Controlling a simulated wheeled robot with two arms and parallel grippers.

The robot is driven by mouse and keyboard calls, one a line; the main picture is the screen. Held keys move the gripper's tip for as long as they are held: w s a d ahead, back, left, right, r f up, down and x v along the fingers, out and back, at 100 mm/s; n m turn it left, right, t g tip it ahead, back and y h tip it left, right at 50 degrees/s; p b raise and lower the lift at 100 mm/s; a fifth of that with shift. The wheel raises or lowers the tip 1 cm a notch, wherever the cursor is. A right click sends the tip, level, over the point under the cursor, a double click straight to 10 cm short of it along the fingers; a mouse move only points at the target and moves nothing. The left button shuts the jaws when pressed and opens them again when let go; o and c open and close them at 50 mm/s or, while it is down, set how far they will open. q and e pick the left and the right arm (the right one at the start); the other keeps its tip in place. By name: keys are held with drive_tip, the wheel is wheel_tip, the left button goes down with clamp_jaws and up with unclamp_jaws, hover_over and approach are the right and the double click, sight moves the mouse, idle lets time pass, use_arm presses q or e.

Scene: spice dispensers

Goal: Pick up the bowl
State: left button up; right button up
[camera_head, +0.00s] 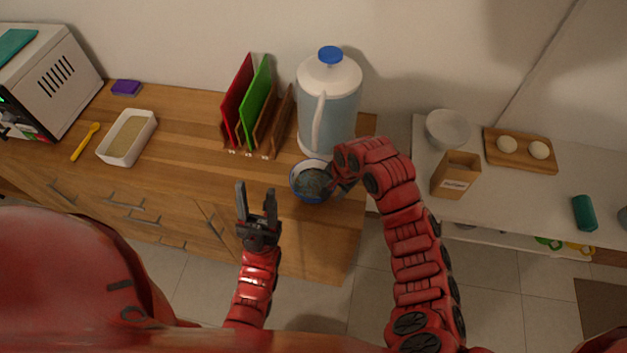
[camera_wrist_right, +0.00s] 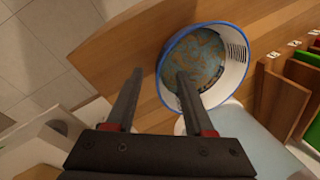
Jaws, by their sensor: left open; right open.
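A small bowl (camera_head: 311,182) with a blue rim stands on the wooden counter in front of the water jug in the head view. In the right wrist view the bowl (camera_wrist_right: 203,68) shows from above, white outside with a blue and tan patterned inside. My right gripper (camera_wrist_right: 157,84) is open, with one finger overlapping the bowl in the picture and the other to its left over the counter edge. In the head view its fingers are mostly hidden by the arm. My left gripper (camera_head: 256,200) is open and empty, left of the bowl near the counter's front edge.
The large jug (camera_head: 330,95) with a blue cap stands right behind the bowl. Cutting boards (camera_head: 254,100) stand in a rack behind left. A white dish (camera_head: 127,138) sits farther left. A brown box (camera_head: 455,175) and a pale bowl (camera_head: 447,129) are on the right counter.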

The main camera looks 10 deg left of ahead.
drive_tip(key=shift+x, duration=1.15)
clamp_jaws()
idle(0.6)
